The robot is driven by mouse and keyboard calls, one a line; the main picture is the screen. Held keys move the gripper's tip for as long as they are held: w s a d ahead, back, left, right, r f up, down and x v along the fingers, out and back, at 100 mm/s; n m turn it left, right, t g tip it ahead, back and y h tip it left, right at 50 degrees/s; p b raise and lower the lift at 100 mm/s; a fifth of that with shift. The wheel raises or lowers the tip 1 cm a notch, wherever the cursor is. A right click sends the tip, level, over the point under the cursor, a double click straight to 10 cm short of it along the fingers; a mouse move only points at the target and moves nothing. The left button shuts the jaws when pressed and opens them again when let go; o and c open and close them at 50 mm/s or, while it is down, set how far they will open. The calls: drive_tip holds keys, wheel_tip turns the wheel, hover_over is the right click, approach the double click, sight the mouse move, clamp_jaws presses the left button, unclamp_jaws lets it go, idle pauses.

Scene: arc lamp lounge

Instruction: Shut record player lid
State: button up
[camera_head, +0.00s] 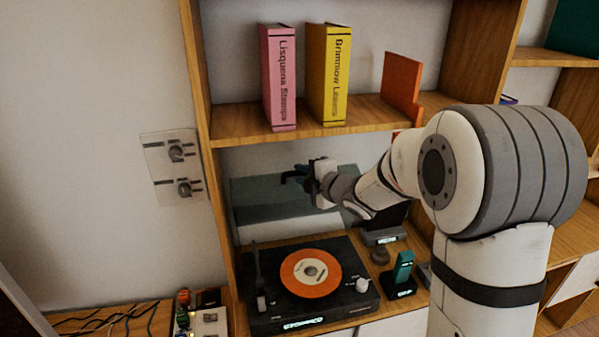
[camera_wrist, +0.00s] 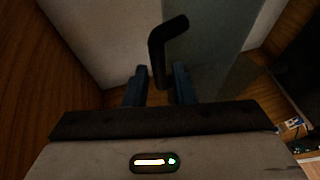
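The record player (camera_head: 345,303) sits on the lower shelf with an orange record (camera_head: 298,268) on its platter. Its translucent grey lid (camera_head: 262,200) stands raised behind the platter; it also shows in the wrist view (camera_wrist: 212,45). My gripper (camera_head: 290,176) is at the upper edge of the lid, well above the platter. In the wrist view my two blue-grey fingers (camera_wrist: 159,86) are apart. A dark bent bar (camera_wrist: 157,55), seemingly the lid's handle, reaches between them, with gaps visible on both sides. My wrist hides the lid's right part.
A shelf board (camera_head: 240,128) holding a pink book (camera_head: 280,80) and a yellow book (camera_head: 330,75) is just above my gripper. A green handset (camera_head: 403,268) stands right of the player. Wall switches (camera_head: 178,152) are at left.

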drive_tip(key=shift+w+a+f, duration=0.15)
drive_tip(key=shift+w+a, duration=0.2)
drive_tip(key=shift+w, duration=0.1)
clamp_jaws()
